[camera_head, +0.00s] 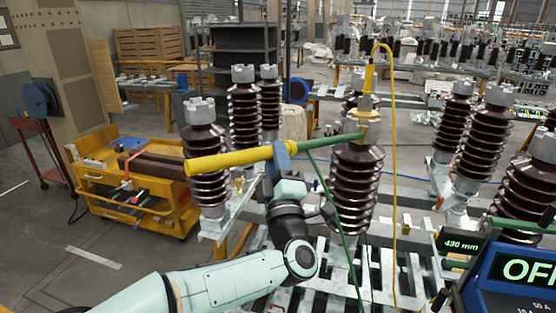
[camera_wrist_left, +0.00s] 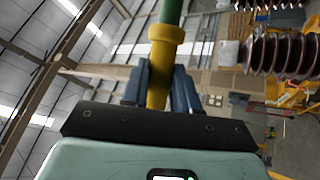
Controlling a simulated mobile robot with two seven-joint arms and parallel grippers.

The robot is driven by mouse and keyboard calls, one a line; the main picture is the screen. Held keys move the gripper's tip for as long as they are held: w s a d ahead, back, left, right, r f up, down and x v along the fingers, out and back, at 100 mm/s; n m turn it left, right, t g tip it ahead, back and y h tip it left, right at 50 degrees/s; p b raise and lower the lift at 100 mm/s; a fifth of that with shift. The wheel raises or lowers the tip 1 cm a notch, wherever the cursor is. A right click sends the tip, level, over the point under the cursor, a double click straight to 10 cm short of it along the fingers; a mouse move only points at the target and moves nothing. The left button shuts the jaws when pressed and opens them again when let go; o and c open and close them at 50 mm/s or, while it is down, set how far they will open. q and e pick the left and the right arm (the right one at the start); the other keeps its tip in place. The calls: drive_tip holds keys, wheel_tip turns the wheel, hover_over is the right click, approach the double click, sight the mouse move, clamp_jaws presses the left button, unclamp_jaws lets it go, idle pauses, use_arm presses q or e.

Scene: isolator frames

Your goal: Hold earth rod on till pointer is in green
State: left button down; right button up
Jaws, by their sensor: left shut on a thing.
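The earth rod (camera_head: 228,161) has a thick yellow handle and a thinner green shaft. My left gripper (camera_head: 282,157) is shut around it near the yellow-green join and holds it nearly level. The green end reaches the metal cap (camera_head: 366,126) of a brown ribbed insulator (camera_head: 355,190); I cannot tell whether it touches. A green cable hangs from the rod. In the left wrist view the rod (camera_wrist_left: 163,60) runs between the blue fingers. No dial with a pointer or green zone is readable. My right gripper is not in view.
A yellow clamp (camera_head: 369,78) with a yellow cable stands on the same cap. A blue box (camera_head: 515,270) with an "OFF"-like display and a "430 mm" readout (camera_head: 461,243) are at the right. More insulators stand around. A yellow cart (camera_head: 165,225) is at the left, with open floor before it.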

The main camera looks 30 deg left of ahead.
use_arm(q)
drive_tip(key=s, duration=0.1)
drive_tip(key=s+b, duration=0.1)
drive_tip(key=s, duration=0.1)
drive_tip(key=shift+s+d+f, duration=0.1)
drive_tip(key=shift+s+d, duration=0.05)
drive_tip(key=shift+d, duration=0.25)
drive_tip(key=shift+s+d+b, duration=0.2)
drive_tip(key=shift+s+b, duration=0.45)
drive_tip(key=shift+b, duration=0.05)
drive_tip(key=s+b, duration=0.1)
drive_tip(key=s, duration=0.1)
drive_tip(key=s+d+b, duration=0.1)
drive_tip(key=s, duration=0.1)
drive_tip(key=shift+s+d, duration=0.15)
drive_tip(key=shift+s, duration=0.1)
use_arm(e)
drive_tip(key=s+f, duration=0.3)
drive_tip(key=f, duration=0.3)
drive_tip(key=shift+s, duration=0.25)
use_arm(q)
drive_tip(key=shift+w, duration=0.1)
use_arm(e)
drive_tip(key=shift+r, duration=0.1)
